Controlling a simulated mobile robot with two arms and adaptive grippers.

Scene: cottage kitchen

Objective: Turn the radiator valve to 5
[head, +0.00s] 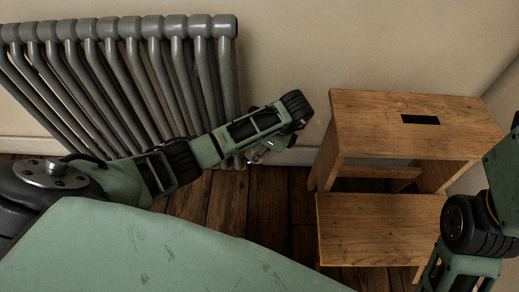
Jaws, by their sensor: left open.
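The grey column radiator (122,60) stands against the wall at the left in the head view. Its lower right end is partly behind my left arm. I cannot make out the valve or its number scale; it may be hidden behind my left arm and gripper. My left gripper (262,152) hangs below the end of the left arm, near the radiator's lower right corner. It is small and partly covered by the arm, and it is open. I cannot tell whether it touches anything. My right arm comes in at the right edge, and its gripper is out of the picture.
A wooden step stool (375,115) with a dark slot in its top stands right of my left arm, close to the wall. Dark floorboards (228,205) show bare between the radiator and the stool. The beige wall (290,45) is plain behind them.

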